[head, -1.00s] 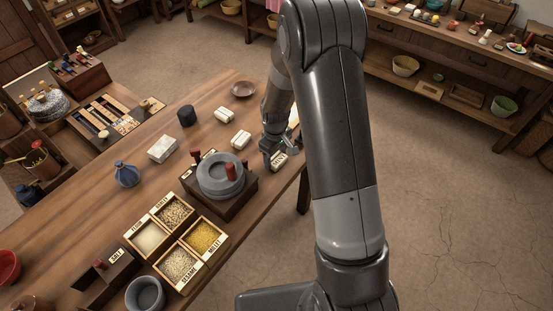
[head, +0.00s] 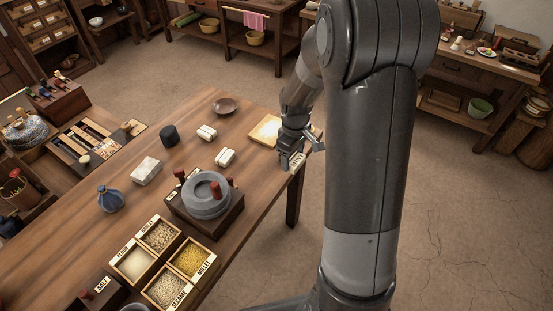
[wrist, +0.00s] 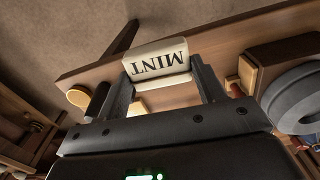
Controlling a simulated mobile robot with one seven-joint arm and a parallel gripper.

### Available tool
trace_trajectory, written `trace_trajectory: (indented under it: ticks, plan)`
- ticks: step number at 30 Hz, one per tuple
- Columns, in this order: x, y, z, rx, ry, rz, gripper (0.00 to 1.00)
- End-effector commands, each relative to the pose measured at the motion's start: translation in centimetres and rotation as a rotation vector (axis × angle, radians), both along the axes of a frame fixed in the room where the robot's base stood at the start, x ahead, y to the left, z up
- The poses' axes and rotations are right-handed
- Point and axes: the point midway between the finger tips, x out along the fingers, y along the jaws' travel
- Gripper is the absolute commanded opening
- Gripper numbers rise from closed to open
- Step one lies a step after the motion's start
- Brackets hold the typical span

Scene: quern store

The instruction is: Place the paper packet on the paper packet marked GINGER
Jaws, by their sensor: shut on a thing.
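My gripper (head: 291,158) is shut on a cream paper packet (head: 297,162) at the table's far right edge. In the wrist view the packet (wrist: 158,62) sits between the two fingers of my gripper (wrist: 163,78), and its label reads MINT, upside down. It looks held above the table, but the gap is hard to judge. Two white tied packets lie on the table to the left, one farther back (head: 207,132) and one nearer (head: 225,157). No label can be read on either, so I cannot tell which is marked GINGER.
A grey stone quern (head: 206,196) with red-brown handles stands near the packets. A pale board or tray (head: 266,131) lies behind my gripper.

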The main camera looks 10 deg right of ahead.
Motion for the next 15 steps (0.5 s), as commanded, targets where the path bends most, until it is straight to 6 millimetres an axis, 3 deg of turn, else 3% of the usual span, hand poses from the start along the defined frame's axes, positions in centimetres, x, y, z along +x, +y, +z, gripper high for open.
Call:
trace_trajectory:
  ticks: [5, 15]
  plan:
    - [0.9, -0.3, 1.0, 0.001, -0.002, 0.009, 0.41]
    - [9.4, 6.3, 3.1, 0.000, -0.001, 0.054, 0.41]
